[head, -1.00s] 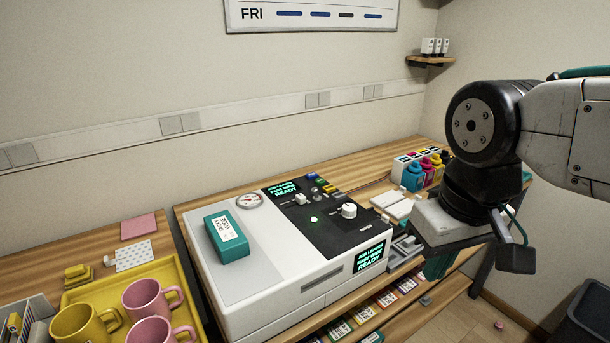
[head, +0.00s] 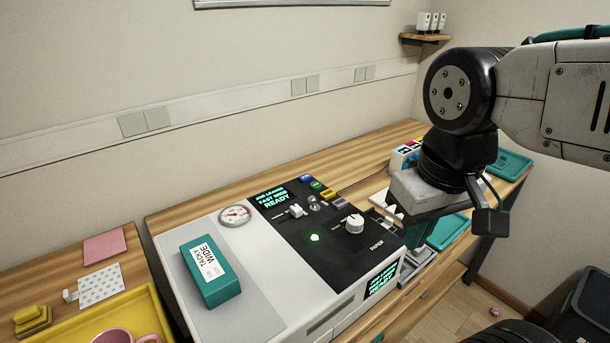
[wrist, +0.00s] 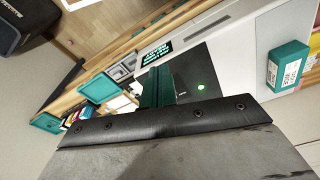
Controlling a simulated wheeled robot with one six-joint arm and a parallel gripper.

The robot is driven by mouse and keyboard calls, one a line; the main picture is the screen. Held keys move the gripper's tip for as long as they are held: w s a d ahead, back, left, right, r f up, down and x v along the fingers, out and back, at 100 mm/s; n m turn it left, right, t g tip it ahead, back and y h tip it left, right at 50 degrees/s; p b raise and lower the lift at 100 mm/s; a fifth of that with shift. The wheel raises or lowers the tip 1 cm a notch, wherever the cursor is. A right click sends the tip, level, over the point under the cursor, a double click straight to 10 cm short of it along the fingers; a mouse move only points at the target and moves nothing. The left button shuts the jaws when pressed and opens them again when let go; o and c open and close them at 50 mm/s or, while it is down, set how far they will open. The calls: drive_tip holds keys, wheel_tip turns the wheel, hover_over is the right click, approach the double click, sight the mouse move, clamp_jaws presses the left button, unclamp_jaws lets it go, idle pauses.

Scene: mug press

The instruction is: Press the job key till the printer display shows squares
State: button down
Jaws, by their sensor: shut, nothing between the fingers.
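The white printer (head: 265,310) has a black control panel (head: 290,235) with a lit green light, a white lever and a white knob (head: 354,224). Small blue, green, yellow and grey keys (head: 325,192) line the panel's back right edge; their labels are too small to read. The top display (head: 272,197) shows green text ending in READY, with no squares seen. A front display (head: 382,282) also reads READY. My gripper's teal fingers (wrist: 157,85) are shut and empty. In the head view, my gripper hangs just right of the printer, apart from the keys.
A teal block labelled TACKY WIDE (head: 210,272) lies on the printer's left top. A gauge (head: 234,215) stands behind it. A yellow tray (head: 60,328) with a pink mug is at left. A teal tray (head: 447,232) and ink bottles are at right, partly behind my arm.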

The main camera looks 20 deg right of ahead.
drive_tip(key=w+a+r+t+y, duration=0.15)
drive_tip(key=w+a, duration=0.25)
drive_tip(key=w, duration=0.4)
drive_tip(key=m+t+y, duration=0.2)
drive_tip(key=m+t, duration=0.2)
drive_tip(key=t, duration=0.2)
hover_over(305, 178)
wheel_tip(305, 178, down, 2)
drive_tip(key=shift+s+d+f+g, duration=0.15)
drive_tip(key=shift+s+d+g, duration=0.1)
drive_tip(key=shift+d, duration=0.1)
drive_tip(key=shift+f, duration=0.1)
drive_tip(key=shift+f, duration=4.3)
drive_tip(key=shift+f, duration=0.1)
drive_tip(key=shift+f, duration=0.3)
